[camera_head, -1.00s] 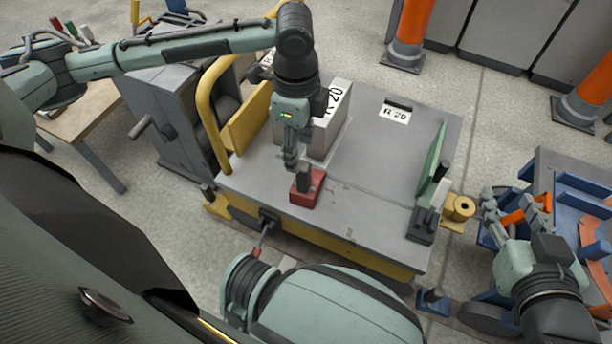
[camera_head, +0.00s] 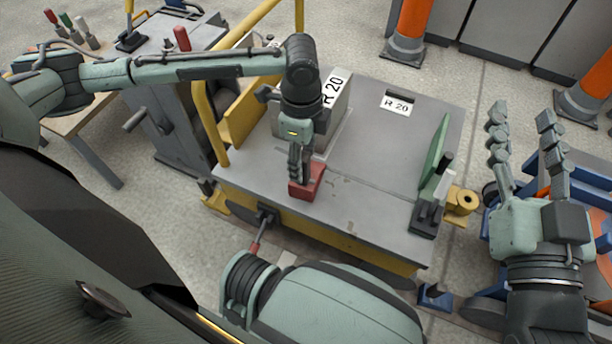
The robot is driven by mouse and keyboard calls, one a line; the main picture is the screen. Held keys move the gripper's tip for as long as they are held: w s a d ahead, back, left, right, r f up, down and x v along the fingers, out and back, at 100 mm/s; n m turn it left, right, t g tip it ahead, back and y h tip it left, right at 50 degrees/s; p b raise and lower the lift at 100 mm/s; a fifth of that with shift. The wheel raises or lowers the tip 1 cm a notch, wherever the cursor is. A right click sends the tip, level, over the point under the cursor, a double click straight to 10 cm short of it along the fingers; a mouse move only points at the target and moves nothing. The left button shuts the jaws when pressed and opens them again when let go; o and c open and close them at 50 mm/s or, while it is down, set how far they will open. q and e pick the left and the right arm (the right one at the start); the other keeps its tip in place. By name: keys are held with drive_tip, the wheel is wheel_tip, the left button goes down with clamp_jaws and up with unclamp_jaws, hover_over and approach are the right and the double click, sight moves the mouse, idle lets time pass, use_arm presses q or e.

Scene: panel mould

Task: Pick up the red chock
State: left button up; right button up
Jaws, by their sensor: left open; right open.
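The red chock (camera_head: 311,184) sits on the grey top of the panel mould bench (camera_head: 370,185), near its front left edge. My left gripper (camera_head: 299,181) points down at the chock, its open fingers over the chock's left part and hiding some of it. I cannot tell whether the fingers touch it. My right gripper (camera_head: 521,115) is open and empty, raised with its fingers pointing up, to the right of the bench.
A grey block marked R 20 (camera_head: 338,105) stands just behind the chock. A yellow rail (camera_head: 208,125) rises at the bench's left. A green plate (camera_head: 434,155) stands at its right edge. Blue racks (camera_head: 572,180) lie behind my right gripper. The bench's middle is clear.

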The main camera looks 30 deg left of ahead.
use_arm(q)
clamp_jaws()
idle(0.3)
drive_tip(key=shift+r, duration=0.1)
idle(0.4)
